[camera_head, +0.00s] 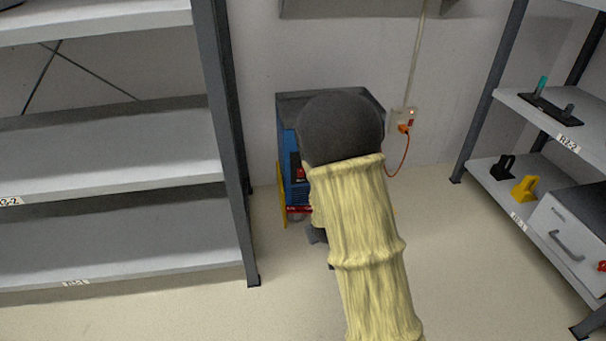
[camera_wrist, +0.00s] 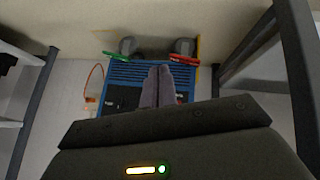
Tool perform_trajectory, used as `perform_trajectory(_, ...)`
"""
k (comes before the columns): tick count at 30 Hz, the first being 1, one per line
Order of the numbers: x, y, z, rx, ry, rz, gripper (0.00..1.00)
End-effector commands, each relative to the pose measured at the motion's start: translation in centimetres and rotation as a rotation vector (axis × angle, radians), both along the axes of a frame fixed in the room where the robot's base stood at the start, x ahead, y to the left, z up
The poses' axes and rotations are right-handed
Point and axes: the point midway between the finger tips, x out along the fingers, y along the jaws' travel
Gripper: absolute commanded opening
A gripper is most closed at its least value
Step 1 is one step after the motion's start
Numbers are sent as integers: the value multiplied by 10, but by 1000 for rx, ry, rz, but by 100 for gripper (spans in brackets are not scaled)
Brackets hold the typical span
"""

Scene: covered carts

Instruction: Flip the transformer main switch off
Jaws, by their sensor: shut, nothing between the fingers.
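The transformer is a blue box with a dark top (camera_head: 290,105), standing on the floor against the back wall. My arm hides most of its front in the head view. A small red part (camera_head: 299,172) shows on a dark panel at its left; I cannot tell if it is the main switch. In the wrist view, the blue slatted front (camera_wrist: 130,72) appears upside down, with a dark panel (camera_wrist: 122,97) below the slats. My gripper (camera_wrist: 160,72) is shut and empty, its fingers in front of the box. Contact and the switch's position cannot be told.
An orange cord (camera_head: 405,150) runs from the wall socket (camera_head: 404,117). Grey shelves stand left (camera_head: 110,150) and right (camera_head: 515,197).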

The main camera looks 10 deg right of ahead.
Motion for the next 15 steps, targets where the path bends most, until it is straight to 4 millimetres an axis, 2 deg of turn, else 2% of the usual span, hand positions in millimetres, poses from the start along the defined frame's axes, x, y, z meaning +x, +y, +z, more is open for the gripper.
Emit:
perform_trajectory(6, 35, -12, -13, -158, -99, 55, 0)
perform_trajectory(15, 71, -26, -24, -415, -246, 160, 0)
